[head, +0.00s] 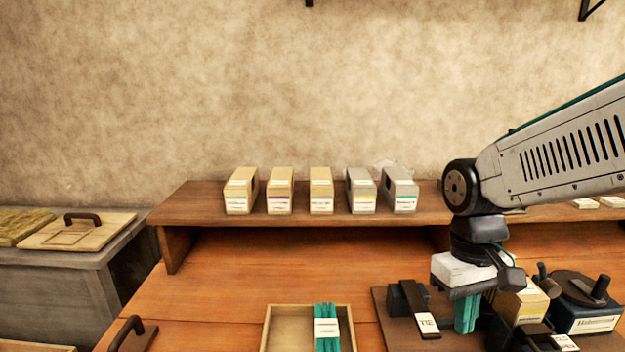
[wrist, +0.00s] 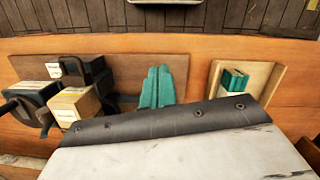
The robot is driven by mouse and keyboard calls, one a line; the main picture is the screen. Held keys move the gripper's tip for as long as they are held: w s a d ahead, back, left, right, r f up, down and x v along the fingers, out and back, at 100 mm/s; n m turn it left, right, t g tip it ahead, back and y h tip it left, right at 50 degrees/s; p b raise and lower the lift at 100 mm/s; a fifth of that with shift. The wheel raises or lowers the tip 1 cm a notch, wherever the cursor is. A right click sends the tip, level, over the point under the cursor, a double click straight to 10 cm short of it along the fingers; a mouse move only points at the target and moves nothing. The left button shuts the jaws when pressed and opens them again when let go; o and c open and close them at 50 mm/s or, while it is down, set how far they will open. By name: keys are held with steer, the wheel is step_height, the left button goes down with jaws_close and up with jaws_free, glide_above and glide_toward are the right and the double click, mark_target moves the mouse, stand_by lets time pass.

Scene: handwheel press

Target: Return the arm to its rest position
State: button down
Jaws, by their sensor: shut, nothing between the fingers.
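My gripper (head: 466,327) hangs from my arm at the right of the head view, with its teal fingers pointing down. It is over or just in front of the dark board (head: 378,300) on the workbench; I cannot tell the exact height. In the wrist view my gripper (wrist: 160,72) shows its two teal fingers side by side, shut and empty. The open tray (head: 272,330) stands left of it in the head view, apart from the fingers. Teal bars (head: 321,338) with a white label lie in that tray.
Around my gripper stand a black clamp-like block (head: 407,298), a cream box (head: 522,300) and a dark handwheel device (head: 590,312). Several cartons (head: 320,192) line the raised shelf (head: 205,207). A grey cabinet (head: 50,290) stands left. Bench between shelf and tray is clear.

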steer(key=s+d+r+m+t, duration=0.2)
steer(key=s+r, duration=0.3)
steer(key=s, duration=0.6)
steer(key=shift+s+d+m+t, duration=0.3)
steer(key=shift+d+t, duration=0.15)
steer(key=shift+t, duration=0.15)
steer(key=shift+r, duration=0.1)
